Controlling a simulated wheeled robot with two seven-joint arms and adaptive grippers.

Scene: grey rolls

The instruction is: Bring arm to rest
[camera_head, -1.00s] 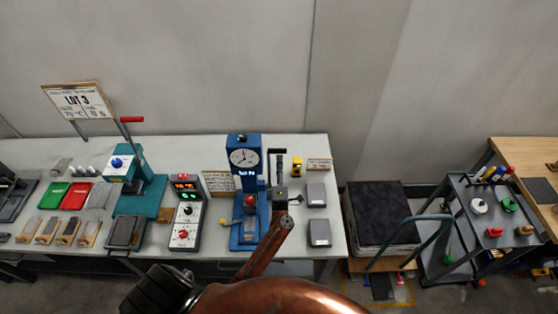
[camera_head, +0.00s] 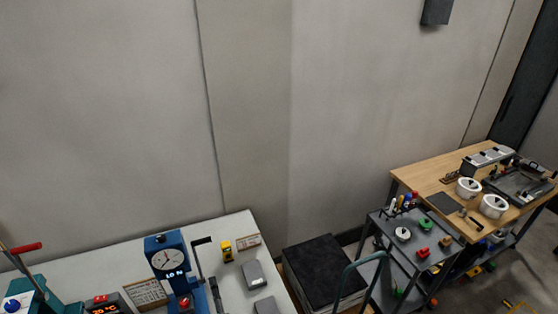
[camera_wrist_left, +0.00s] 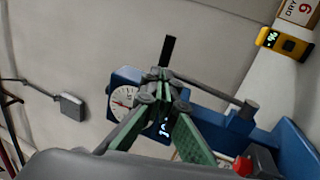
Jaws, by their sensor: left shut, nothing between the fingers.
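My left gripper (camera_wrist_left: 163,85) shows in the left wrist view with its green-sided fingers drawn together and nothing held between them. In that view it lies in front of the blue dial press (camera_wrist_left: 123,103), hiding part of it; whether it touches the press is unclear. In the head view the dial press (camera_head: 167,258) stands at the lower left on the white table, cut off by the bottom edge. A dark narrow piece beside the press there may be part of my gripper or of the press. My right gripper is in neither view.
The white table (camera_head: 235,228) also bears a yellow device (camera_head: 227,251), grey blocks (camera_head: 254,274) and a teal press (camera_head: 25,300). To the right are a black-topped platform (camera_head: 325,270), a grey cart (camera_head: 440,240) and a wooden bench (camera_head: 430,176).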

